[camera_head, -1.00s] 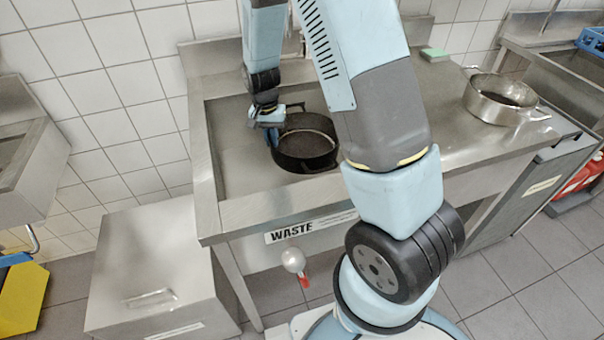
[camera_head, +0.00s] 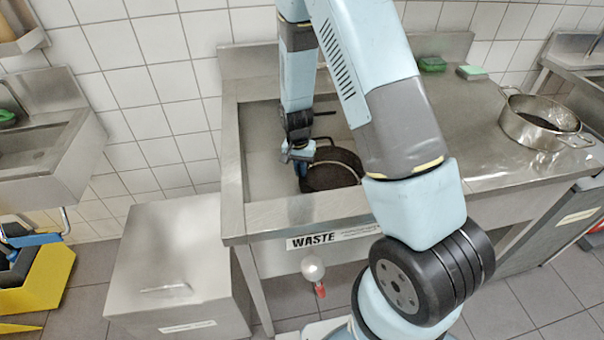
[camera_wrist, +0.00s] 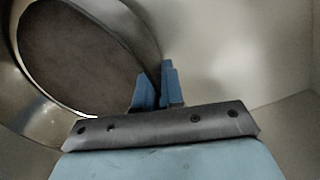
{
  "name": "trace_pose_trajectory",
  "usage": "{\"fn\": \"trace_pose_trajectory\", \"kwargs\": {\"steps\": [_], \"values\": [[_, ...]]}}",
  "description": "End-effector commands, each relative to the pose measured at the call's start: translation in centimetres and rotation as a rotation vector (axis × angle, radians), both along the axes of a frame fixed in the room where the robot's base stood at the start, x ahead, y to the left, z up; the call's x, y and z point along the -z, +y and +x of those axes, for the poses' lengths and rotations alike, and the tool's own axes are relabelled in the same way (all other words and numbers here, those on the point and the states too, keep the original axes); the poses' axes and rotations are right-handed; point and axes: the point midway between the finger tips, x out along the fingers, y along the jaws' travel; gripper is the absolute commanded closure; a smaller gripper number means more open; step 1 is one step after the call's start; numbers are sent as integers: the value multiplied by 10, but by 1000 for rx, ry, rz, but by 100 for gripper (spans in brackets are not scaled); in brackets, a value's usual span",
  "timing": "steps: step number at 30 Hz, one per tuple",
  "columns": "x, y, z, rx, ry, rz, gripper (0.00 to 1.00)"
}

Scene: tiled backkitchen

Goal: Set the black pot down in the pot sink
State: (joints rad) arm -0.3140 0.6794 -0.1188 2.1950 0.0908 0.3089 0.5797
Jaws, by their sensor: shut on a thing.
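The black pot (camera_head: 333,170) is inside the steel sink basin (camera_head: 262,150) whose front carries a "WASTE" label. It looks about upright, and the basin's front edge hides its lower part. I cannot tell whether its bottom touches the basin floor. My gripper (camera_head: 300,165) is at the pot's left side, pointing down, shut on it. In the wrist view, the blue fingertips (camera_wrist: 158,88) are close together at the edge of the dark round pot interior (camera_wrist: 85,55); the exact grip point is unclear. My arm hides the basin's right part.
A two-handled steel pot (camera_head: 540,122) stands on the worktop to the right. Two green sponges (camera_head: 432,64) lie at the back. A smaller sink (camera_head: 45,150) is on the left wall, and a steel box (camera_head: 175,260) stands on the floor.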

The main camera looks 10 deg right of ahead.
Motion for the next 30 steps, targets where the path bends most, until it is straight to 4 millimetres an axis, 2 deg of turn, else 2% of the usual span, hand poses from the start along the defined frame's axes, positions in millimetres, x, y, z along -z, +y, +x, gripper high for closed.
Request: {"fn": "trace_pose_trajectory", "kwargs": {"steps": [3, 6, 17, 18, 24, 25, 30], "values": [[15, 0, 0, 0, 3, -1, 100], [22, 0, 0, 0, 1, 0, 100], [25, 0, 0, 0, 1, 0, 100], [24, 0, 0, 0, 0, 0, 88], [24, 0, 0, 1, 0, 0, 69], [24, 0, 0, 1, 0, 0, 67], [24, -1, 0, 1, 0, 0, 67]]}}
